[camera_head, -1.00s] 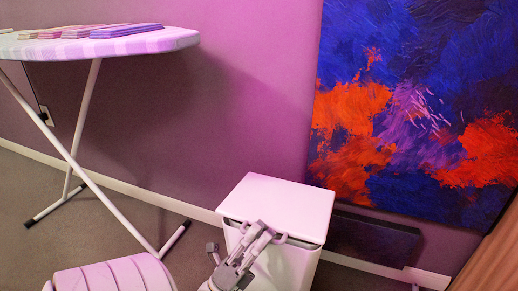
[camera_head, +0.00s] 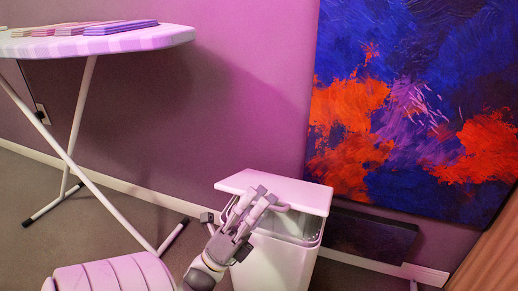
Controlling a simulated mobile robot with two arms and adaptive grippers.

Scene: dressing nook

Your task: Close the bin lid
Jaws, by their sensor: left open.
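The white bin (camera_head: 285,262) stands on the floor near the wall, low and right of centre. Its flat white lid (camera_head: 290,190) is tilted up at the front, with a dark gap between the lid's front edge and the bin's rim. My left gripper (camera_head: 260,197) is open, with its fingers at the lid's front left edge, overlapping it in the view. I cannot tell if they touch the lid. The gripper hides part of the lid's edge and of the bin's front. My right gripper is not in view.
An ironing board (camera_head: 100,44) with folded cloths (camera_head: 122,27) stands at the left, its legs spread on the floor. A wooden surface (camera_head: 490,245) edges the lower right.

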